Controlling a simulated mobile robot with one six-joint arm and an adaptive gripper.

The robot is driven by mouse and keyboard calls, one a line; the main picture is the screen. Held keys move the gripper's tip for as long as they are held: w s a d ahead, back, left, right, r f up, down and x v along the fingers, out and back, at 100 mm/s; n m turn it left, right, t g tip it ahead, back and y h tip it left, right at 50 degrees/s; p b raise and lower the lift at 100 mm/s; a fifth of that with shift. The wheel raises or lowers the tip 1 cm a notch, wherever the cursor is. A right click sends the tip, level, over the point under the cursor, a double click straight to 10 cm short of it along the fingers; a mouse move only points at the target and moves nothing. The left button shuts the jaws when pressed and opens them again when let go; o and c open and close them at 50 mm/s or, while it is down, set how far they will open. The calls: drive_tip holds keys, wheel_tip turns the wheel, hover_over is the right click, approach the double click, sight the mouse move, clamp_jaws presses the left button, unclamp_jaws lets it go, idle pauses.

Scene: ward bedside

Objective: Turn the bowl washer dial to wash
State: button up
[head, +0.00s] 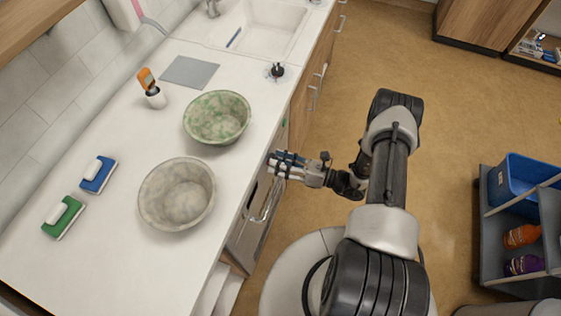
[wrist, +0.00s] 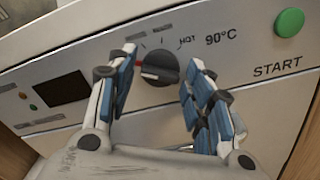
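The bowl washer's dial (wrist: 160,68) is a round black knob on the pale front panel, upper middle of the wrist view. A red mark shows at its left edge, and short tick marks and the word HOT lie above it. My gripper (wrist: 158,60) is open, with one finger on each side of the dial; I cannot tell whether either touches it. In the head view my gripper (head: 272,164) is at the counter's front edge, by the washer front (head: 255,222); the dial is hidden there.
A green START button (wrist: 289,22) is right of the dial, and a dark display (wrist: 61,88) is left of it. A green mottled bowl (head: 217,118) and a grey bowl (head: 177,194) stand on the counter (head: 110,262).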

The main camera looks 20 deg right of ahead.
drive_tip(key=c, duration=0.8)
drive_tip(key=shift+m, duration=0.3)
drive_tip(key=shift+m+b, duration=2.3)
drive_tip(key=shift+m, duration=5.2)
